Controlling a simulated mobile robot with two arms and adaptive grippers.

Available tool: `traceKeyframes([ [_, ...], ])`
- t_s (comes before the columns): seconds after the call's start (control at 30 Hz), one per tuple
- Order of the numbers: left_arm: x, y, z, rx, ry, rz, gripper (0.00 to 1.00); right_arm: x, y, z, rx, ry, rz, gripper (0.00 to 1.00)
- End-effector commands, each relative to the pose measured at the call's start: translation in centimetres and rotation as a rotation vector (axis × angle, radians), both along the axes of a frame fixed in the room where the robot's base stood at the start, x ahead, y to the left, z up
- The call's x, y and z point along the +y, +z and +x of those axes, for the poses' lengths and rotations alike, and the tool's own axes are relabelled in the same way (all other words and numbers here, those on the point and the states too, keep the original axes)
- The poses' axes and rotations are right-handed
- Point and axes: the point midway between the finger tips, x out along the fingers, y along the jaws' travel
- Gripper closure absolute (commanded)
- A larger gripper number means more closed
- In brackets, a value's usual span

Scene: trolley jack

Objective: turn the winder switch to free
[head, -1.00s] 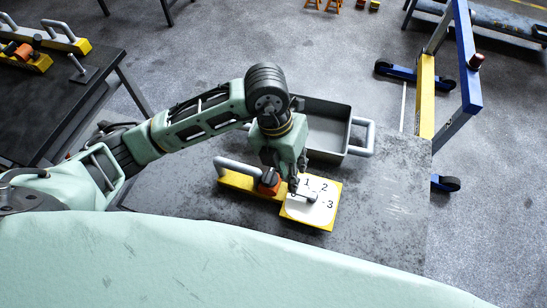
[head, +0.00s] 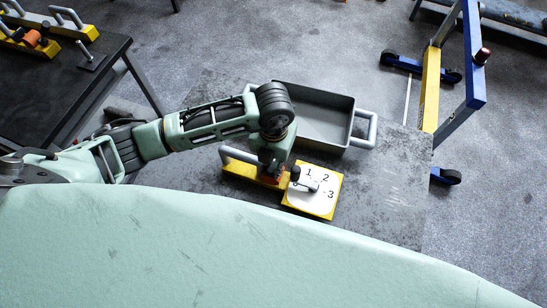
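The switch is a yellow block with a white plate (head: 318,199) marked 1, 2 and 3, on the grey worktop in the head view. A small grey lever (head: 308,187) lies across the plate near its left side; its exact pointing is hard to read. A yellow bar (head: 238,169) with a grey handle joins or touches the plate's left side. My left gripper (head: 284,180) points down at the plate's left edge, next to the lever, over the bar's right end. Its fingertips are small and partly hidden, so its opening and any contact are unclear. My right gripper is out of view.
A grey open tray (head: 325,142) with side handles stands just behind the switch. The worktop (head: 398,185) is bare to the right. A blue and yellow wheeled frame (head: 430,85) stands on the floor at right. A dark table (head: 85,85) with yellow devices is at upper left.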

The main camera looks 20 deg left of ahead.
Motion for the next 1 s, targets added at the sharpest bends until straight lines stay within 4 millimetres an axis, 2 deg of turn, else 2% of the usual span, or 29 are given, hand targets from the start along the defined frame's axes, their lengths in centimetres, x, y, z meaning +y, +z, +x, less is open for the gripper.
traceKeyframes([
  [0.07,0.0,0.0,0.0,0.0,0.0,0.0,0.8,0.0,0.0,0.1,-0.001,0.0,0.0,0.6],
  [0.3,0.0,0.0,0.0,0.0,0.0,-0.001,1.0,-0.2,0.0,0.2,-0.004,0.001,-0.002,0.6],
  [0.67,0.0,0.0,0.1,-0.001,-0.013,-0.001,1.0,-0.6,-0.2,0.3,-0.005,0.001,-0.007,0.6],
  [1.0,-0.1,-0.3,0.2,-0.005,-0.178,0.0,1.0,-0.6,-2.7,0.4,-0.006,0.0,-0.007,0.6],
])
